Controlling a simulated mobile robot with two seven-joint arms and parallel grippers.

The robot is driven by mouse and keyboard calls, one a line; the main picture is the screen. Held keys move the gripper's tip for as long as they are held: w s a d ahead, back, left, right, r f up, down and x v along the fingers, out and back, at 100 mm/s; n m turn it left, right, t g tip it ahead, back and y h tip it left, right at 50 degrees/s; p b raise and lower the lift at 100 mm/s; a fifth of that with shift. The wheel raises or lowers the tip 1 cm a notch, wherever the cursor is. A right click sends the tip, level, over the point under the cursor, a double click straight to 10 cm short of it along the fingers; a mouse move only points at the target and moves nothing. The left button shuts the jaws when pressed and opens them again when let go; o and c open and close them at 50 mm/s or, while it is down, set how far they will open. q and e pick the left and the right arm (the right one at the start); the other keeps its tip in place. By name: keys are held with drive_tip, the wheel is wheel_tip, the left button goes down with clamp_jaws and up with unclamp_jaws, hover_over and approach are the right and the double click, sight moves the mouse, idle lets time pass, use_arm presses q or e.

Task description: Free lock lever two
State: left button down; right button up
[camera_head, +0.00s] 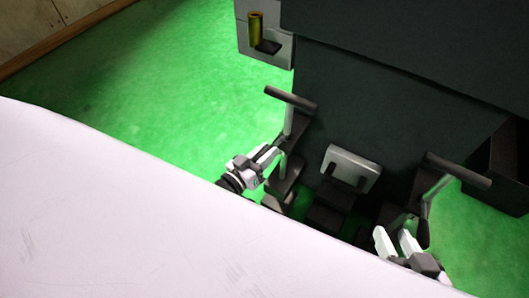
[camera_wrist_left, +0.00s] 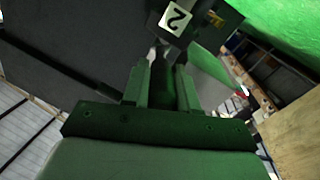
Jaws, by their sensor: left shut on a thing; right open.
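My left gripper (camera_head: 274,155) is at the lower part of the left handle post, beside the dark machine parts. In the left wrist view its two fingers (camera_wrist_left: 162,85) are shut on a dark, narrow piece, which appears to be lock lever two (camera_wrist_left: 166,78). Most of that lever is hidden between the fingers. Just beyond the fingertips is a dark block with a white label "2" (camera_wrist_left: 175,18). My right gripper (camera_head: 396,242) is open and empty at the lower right, beside a dark knob (camera_head: 422,233) below the right handle.
A black-gripped handle (camera_head: 290,98) stands above my left gripper, and a similar handle (camera_head: 458,170) stands at the right. A pale grey plate (camera_head: 350,168) sits between them. The dark machine body (camera_head: 370,110) rises behind. Open green floor (camera_head: 170,95) lies to the left.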

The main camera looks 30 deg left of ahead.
use_arm(q)
drive_tip(key=shift+s+f, duration=0.1)
drive_tip(key=shift+f, duration=0.05)
drive_tip(key=c, duration=0.9)
unclamp_jaws()
drive_tip(key=shift+s+a, duration=0.15)
drive_tip(key=shift+s, duration=0.15)
drive_tip(key=p+v, duration=0.2)
drive_tip(key=v, duration=0.4)
drive_tip(key=shift+s, duration=0.2)
use_arm(e)
drive_tip(key=shift+s+d+r+h, duration=0.1)
drive_tip(key=shift+s+d+h, duration=0.15)
drive_tip(key=shift+d, duration=0.15)
drive_tip(key=shift+s+d+r+h, duration=0.1)
drive_tip(key=shift+d+h, duration=0.15)
drive_tip(key=shift+d, duration=0.15)
